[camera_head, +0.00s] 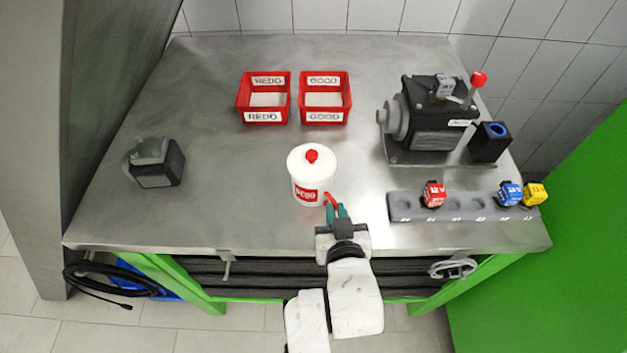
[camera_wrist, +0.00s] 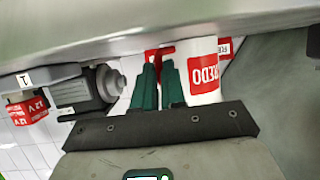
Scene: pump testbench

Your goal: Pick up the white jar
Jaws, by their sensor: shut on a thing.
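The white jar (camera_head: 312,184) has a red knob on its lid and a red label reading REDO. It appears upright near the front middle of the steel table. My gripper (camera_head: 336,210) reaches in from the front, at the jar's lower right side. Its green fingers are closed on a red curved part at the jar's side, which looks like its handle. In the wrist view, the jar (camera_wrist: 205,85) shows behind my green fingers (camera_wrist: 160,65), with the red part at their tips. I cannot tell whether the jar's base touches the table.
Two red bins, labelled REDO (camera_head: 263,117) and GOOD (camera_head: 325,117), stand behind the jar. A dark pump (camera_head: 435,125) stands at the right, behind a grey rack (camera_head: 460,207) with coloured blocks. A dark device (camera_head: 156,165) stands at the left. Bare table lies between it and the jar.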

